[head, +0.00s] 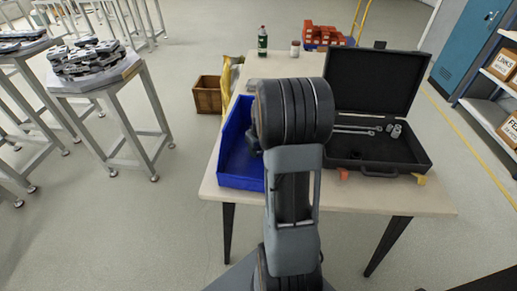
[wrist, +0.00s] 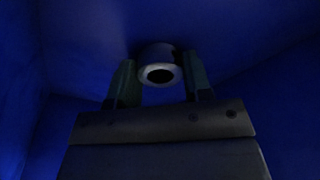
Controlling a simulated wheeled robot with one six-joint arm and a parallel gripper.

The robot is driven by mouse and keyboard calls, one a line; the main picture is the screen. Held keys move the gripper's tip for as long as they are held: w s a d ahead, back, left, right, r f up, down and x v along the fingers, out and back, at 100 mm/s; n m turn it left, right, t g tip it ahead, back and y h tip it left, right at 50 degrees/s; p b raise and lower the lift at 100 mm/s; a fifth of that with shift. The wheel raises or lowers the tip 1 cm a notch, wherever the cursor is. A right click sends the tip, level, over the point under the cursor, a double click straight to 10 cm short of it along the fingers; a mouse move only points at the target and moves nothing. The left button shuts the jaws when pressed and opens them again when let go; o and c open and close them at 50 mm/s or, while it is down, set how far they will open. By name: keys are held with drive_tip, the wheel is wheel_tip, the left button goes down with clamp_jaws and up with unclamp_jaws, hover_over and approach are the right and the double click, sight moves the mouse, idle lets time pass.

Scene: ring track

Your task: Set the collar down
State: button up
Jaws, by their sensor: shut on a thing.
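The collar (wrist: 159,65) is a short pale metal ring with a dark round hole, seen in the wrist view. My gripper (wrist: 158,84) is shut on it, with one finger on each side. Blue walls surround the gripper and collar in the wrist view. They belong to the blue bin (head: 238,160), which stands at the left of the table in the head view. In the head view my arm hides the gripper, the collar and part of the bin. I cannot tell whether the collar touches the bin.
An open black case (head: 372,160) with metal tools lies on the table (head: 405,203), right of my arm. A green bottle (head: 262,41), a small jar (head: 295,49) and red parts (head: 322,36) are at the back. A stand (head: 95,84) with metal links is at the left.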

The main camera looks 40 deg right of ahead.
drive_tip(key=o, duration=1)
wheel_tip(320, 180, up, 11)
drive_tip(key=s+p, duration=0.2)
drive_tip(key=s+a, duration=0.5)
drive_tip(key=a, duration=0.5)
drive_tip(key=s+a+t, duration=0.1)
drive_tip(key=s+a, duration=0.4)
drive_tip(key=a, duration=0.6)
drive_tip(key=shift+a+r+n, duration=0.25)
drive_tip(key=shift+a+n, duration=0.05)
